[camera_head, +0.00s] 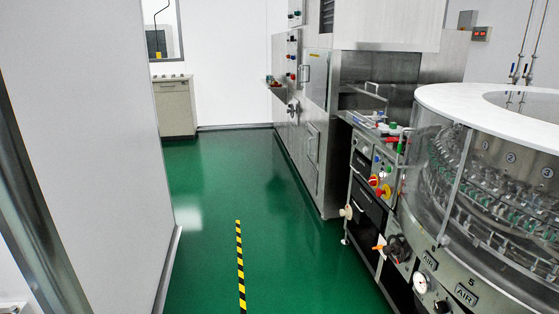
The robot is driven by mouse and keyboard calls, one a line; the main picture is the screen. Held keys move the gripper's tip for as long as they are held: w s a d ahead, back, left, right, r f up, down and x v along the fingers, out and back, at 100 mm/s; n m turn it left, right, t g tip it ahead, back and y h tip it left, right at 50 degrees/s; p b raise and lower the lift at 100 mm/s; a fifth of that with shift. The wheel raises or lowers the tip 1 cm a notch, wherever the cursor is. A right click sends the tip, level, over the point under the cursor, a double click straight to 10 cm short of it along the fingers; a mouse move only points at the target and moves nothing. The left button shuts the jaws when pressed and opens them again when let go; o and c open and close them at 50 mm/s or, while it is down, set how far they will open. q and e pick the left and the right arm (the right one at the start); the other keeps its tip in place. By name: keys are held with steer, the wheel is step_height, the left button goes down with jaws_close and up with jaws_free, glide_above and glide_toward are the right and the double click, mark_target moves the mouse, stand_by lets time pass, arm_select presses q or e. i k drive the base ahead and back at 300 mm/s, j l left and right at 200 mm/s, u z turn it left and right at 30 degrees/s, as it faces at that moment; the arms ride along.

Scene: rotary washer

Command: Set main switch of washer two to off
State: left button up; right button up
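A round washer (432,200) with a clear guard and white top rim stands at the right. On the narrow control panel (384,166) at its left side are red-and-yellow rotary switches, one upper (374,181) and one lower (384,191). Their positions are too small to read. Small green, blue and red buttons sit around them. No label shows which washer is number two. Neither of my grippers is in view.
A green floor aisle (215,215) runs ahead, with a yellow-black floor strip (240,265). A white wall panel (95,130) borders the left. A tall steel machine (312,110) stands beyond the washer. An orange-handled valve (379,248) and a gauge (420,283) protrude low at right.

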mark_target(372, 182)
steer(key=i, duration=1.2)
steer(key=i+j+z, duration=0.1)
steer(key=i+z, duration=0.3)
steer(key=i+j+z, duration=0.25)
steer(key=i+z, duration=0.2)
steer(key=i+j+z, duration=0.2)
steer(key=z, duration=0.2)
steer(key=i+j+z, duration=0.2)
steer(key=z, duration=0.2)
steer(key=i+j+z, duration=0.1)
steer(key=j+z, duration=0.35)
steer(key=i+j+z, duration=0.1)
steer(key=j+z, duration=0.15)
steer(key=z, duration=0.15)
steer(key=j+z, duration=0.4)
steer(key=j, duration=0.15)
steer(key=j+z, duration=0.4)
steer(key=j, duration=0.15)
